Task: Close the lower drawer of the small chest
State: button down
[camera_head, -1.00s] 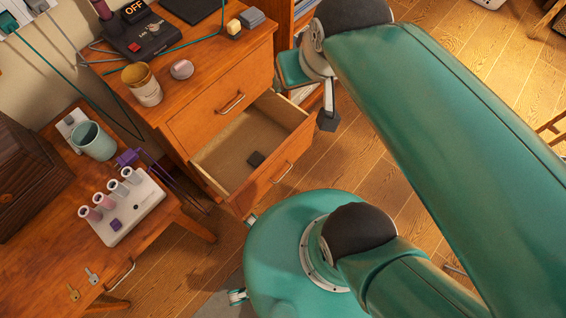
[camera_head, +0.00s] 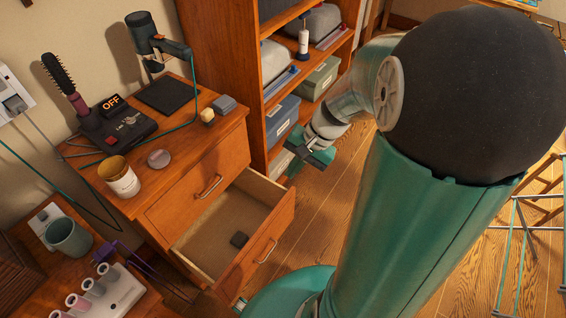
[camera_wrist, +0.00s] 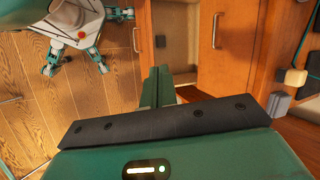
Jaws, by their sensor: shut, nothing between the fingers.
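The small chest (camera_head: 228,150) is wooden with two drawers. The upper drawer (camera_head: 190,197) is closed. My gripper (camera_head: 294,169) is in the air to the upper right of the lower drawer's front in the head view, apart from it.
A brush holder (camera_head: 125,130), a jar (camera_head: 120,180) and a dark mat (camera_head: 166,95) are on the chest top. A shelf unit (camera_head: 225,45) with boxes stands behind my gripper. Wooden floor (camera_head: 335,210) lies open to the right.

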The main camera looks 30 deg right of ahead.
jog(key=d+f+m+t+y, duration=0.2)
jog(key=d+f+m, duration=0.2)
jog(key=f, duration=0.3)
jog(key=d+f+m+t+y, duration=0.2)
jog(key=d+f+m, duration=0.25)
jog(key=f, duration=0.25)
jog(key=m+t+h, duration=0.2)
jog(key=m+t, duration=0.5)
jog(key=m, duration=0.5)
send_near(291, 195)
jog(key=x, duration=0.5)
jog(key=shift+w+f, duration=0.1)
jog(key=shift+f, duration=0.3)
jog(key=shift+w+a, duration=0.3)
jog(key=shift+w, duration=0.25)
jog(key=w+a, duration=0.4)
jog(key=w, duration=0.3)
jog(key=w+a, duration=0.4)
jog(key=w, duration=0.4)
jog(key=shift+a, duration=0.35)
